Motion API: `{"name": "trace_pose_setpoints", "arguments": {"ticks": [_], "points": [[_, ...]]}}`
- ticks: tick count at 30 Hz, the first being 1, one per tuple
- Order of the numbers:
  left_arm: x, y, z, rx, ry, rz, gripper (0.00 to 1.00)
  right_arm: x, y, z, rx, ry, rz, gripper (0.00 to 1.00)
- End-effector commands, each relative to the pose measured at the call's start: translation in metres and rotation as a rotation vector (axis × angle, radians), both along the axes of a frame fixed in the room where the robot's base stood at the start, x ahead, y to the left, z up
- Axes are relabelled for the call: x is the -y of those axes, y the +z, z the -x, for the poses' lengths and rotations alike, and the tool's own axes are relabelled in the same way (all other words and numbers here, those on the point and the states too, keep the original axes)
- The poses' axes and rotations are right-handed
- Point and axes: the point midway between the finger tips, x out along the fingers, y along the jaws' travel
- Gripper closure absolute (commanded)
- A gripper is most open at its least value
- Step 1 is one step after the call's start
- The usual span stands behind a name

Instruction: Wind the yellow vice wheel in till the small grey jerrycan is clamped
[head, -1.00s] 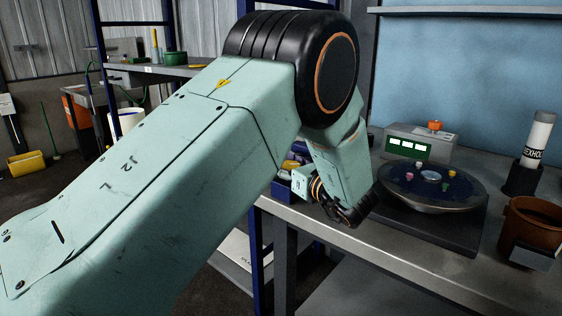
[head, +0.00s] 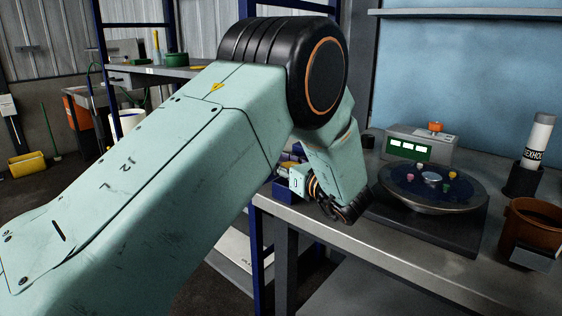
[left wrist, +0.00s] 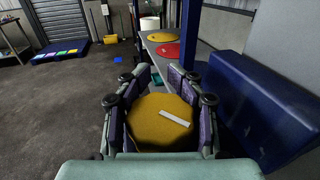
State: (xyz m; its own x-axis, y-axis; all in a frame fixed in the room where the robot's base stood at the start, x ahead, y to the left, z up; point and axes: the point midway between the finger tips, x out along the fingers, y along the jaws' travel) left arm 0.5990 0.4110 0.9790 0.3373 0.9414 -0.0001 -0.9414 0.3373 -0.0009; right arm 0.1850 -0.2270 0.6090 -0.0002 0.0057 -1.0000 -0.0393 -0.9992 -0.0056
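The yellow vice wheel (left wrist: 160,121), a round disc with a pale stripe, sits between the fingers of my left gripper (left wrist: 160,112) in the left wrist view. The fingers flank it on both sides and appear to press its rim. In the head view my left gripper is mostly hidden by my own arm; a bit of yellow (head: 289,164) shows beside blue metal (head: 283,190) at the bench's left end. A large blue block (left wrist: 262,105), perhaps part of the vice, stands right of the wheel. I cannot make out the small grey jerrycan. My right gripper is out of view.
On the bench (head: 400,250) are a dark round plate (head: 432,190) with small coloured pieces, a grey instrument (head: 420,147), a brown pot (head: 532,228) and a white cylinder (head: 538,140). A blue rack post (head: 262,240) stands close to my left arm.

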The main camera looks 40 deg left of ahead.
Motion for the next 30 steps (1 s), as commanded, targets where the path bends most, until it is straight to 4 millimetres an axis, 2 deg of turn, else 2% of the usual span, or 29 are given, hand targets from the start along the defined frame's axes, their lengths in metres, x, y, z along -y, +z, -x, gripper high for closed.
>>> {"name": "trace_pose_setpoints", "arguments": {"ticks": [10,30], "points": [[0.0008,-0.0035,0.0012,-0.005,0.0,0.004,0.99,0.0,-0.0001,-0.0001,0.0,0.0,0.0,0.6],[0.0012,-0.0057,0.0019,-0.011,-0.001,0.004,1.0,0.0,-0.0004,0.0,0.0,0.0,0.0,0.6]]}}
